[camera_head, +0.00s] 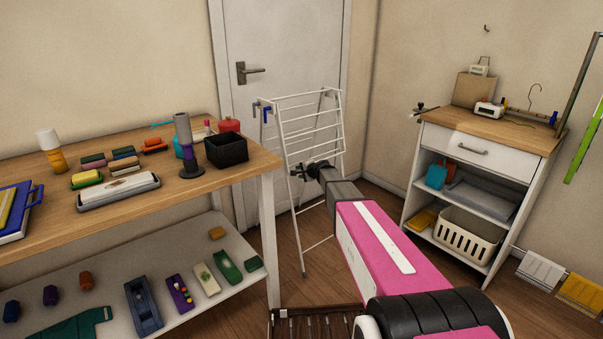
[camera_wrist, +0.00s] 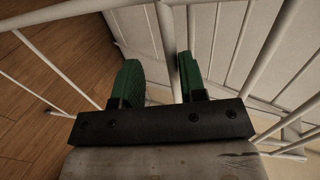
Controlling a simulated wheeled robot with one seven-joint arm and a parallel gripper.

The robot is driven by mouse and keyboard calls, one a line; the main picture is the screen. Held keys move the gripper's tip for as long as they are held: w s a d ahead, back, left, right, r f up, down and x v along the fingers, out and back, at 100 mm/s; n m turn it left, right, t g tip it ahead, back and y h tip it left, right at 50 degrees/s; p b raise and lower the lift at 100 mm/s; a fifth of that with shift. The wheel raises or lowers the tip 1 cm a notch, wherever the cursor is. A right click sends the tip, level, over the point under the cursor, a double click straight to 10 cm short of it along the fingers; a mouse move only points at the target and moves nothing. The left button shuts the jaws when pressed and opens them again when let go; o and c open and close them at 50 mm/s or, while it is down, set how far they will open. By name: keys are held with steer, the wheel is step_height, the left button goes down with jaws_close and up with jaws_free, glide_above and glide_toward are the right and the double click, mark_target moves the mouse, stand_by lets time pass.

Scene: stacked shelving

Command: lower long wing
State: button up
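A white folding drying rack (camera_head: 312,127) stands on the floor in front of the door, with several parallel rails in its upper panel. I cannot tell for sure which panel is the long wing. My gripper (camera_head: 318,168) is at the lower part of this railed panel in the head view. In the wrist view my gripper (camera_wrist: 163,75) has two green fingers apart, with a gap between them. A white rack bar (camera_wrist: 168,40) runs in line with that gap, nearer the right finger. Contact with the bar cannot be told.
A wooden workbench (camera_head: 262,162) with tools and a lower shelf stands left of the rack. A white cabinet (camera_head: 455,142) with a basket (camera_head: 468,238) stands to the right. The door (camera_head: 285,50) is close behind the rack.

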steer(key=shift+r, duration=0.1)
steer(key=v, duration=1)
steer(key=shift+s+d, duration=0.25)
steer(key=shift+s, duration=0.05)
steer(key=shift+r, duration=0.1)
steer(key=s+d+f+n+g+h, duration=0.1)
steer(key=s+f+n+g+h, duration=0.1)
steer(key=s, duration=1)
steer(key=s+d+f+n+g+h, duration=0.1)
steer(key=s+f+n+g, duration=0.4)
steer(key=s, duration=0.8)
steer(key=s+d+f+n+g+h, duration=0.2)
steer(key=s+f+n+g+h, duration=0.1)
steer(key=s, duration=1)
steer(key=shift+f+n+g+h, duration=0.25)
steer(key=shift+n+g+h, duration=0.15)
steer(key=shift+n+h, duration=0.2)
steer(key=shift+w+d, duration=0.1)
